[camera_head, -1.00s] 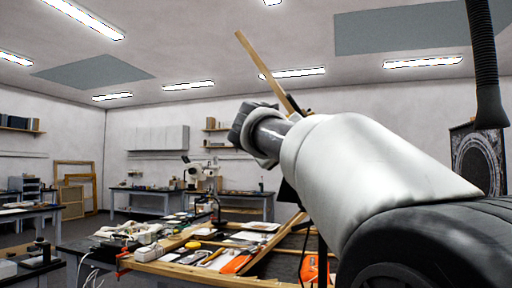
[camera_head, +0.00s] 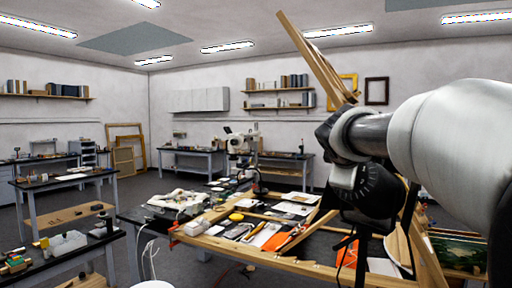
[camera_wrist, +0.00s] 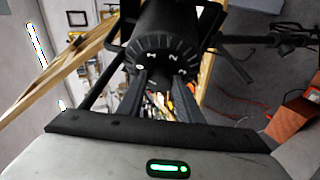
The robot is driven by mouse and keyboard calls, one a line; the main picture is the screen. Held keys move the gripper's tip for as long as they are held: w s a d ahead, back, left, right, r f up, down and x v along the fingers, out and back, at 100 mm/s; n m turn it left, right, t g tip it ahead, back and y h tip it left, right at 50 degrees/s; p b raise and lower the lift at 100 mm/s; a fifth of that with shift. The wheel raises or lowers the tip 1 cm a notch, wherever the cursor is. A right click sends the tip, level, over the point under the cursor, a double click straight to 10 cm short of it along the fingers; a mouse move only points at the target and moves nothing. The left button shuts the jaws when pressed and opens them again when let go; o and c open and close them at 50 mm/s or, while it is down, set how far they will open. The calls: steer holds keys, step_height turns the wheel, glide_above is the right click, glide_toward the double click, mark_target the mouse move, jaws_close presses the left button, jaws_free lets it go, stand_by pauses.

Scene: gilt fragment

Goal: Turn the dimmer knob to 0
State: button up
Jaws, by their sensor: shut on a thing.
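The black dimmer knob (camera_wrist: 165,38) is in the upper middle of the wrist view. It is a ribbed dark cylinder with white numerals on its near rim; 1, 2 and 3 can be made out. Another white mark left of the 1 is too small to read surely. The two dark fingers of my gripper (camera_wrist: 162,80) reach up to the knob's near end and are shut on it. In the head view, my arm comes in from the right; a dark round part with pale marks shows below its wrist, but I cannot tell whether it is the knob.
A long wooden bar (camera_head: 312,55) slants up beside my wrist. More benches stand at the left and back. Grey floor (camera_head: 165,190) shows between them.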

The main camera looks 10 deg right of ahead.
steer(key=shift+r+n+g+y+p, duration=0.25)
steer(key=shift+n+p, duration=0.65)
steer(key=shift+p, duration=0.55)
steer(key=shift+d+f, duration=0.1)
steer(key=shift+f, duration=0.05)
steer(key=o, duration=1)
steer(key=shift+o, duration=0.2)
steer(key=b+v, duration=0.2)
steer(key=v, duration=1.5)
steer(key=shift+r, duration=0.2)
